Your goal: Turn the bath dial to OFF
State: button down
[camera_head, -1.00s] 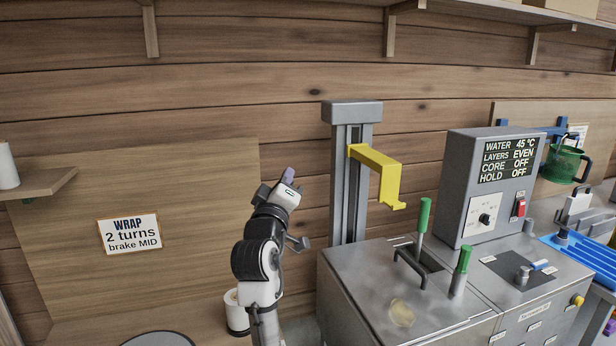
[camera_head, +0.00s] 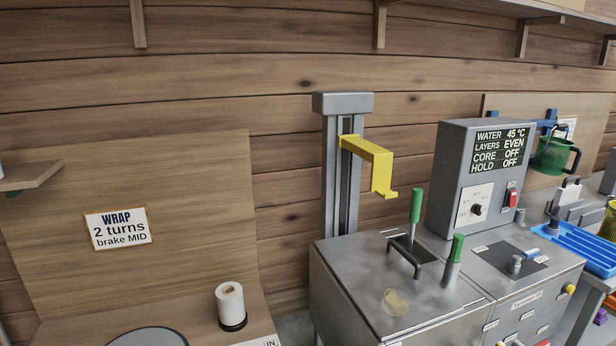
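The bath dial appears to be the black knob (camera_head: 477,209) on a white plate on the front of the grey control box (camera_head: 453,150). The plate's markings are too small to read, so I cannot tell its setting. The display (camera_head: 499,150) above it reads WATER 45 °C, LAYERS EVEN, CORE OFF, HOLD OFF. A red switch (camera_head: 512,199) sits right of the dial. My gripper and arm are out of view.
The steel bath cabinet (camera_head: 345,270) stands before the box, with green-handled levers (camera_head: 416,206) and a yellow hook arm (camera_head: 368,151) on a grey column. A white roll (camera_head: 230,303) stands on the left bench. A blue tray (camera_head: 580,250) is at right.

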aim_at(476, 209)
jog(key=z, duration=1.2)
jog(key=i+l+z, duration=0.2)
jog(key=i, duration=0.25)
jog(key=i+l+z, duration=0.1)
jog(key=i+z, duration=0.15)
jog(key=i, duration=0.55)
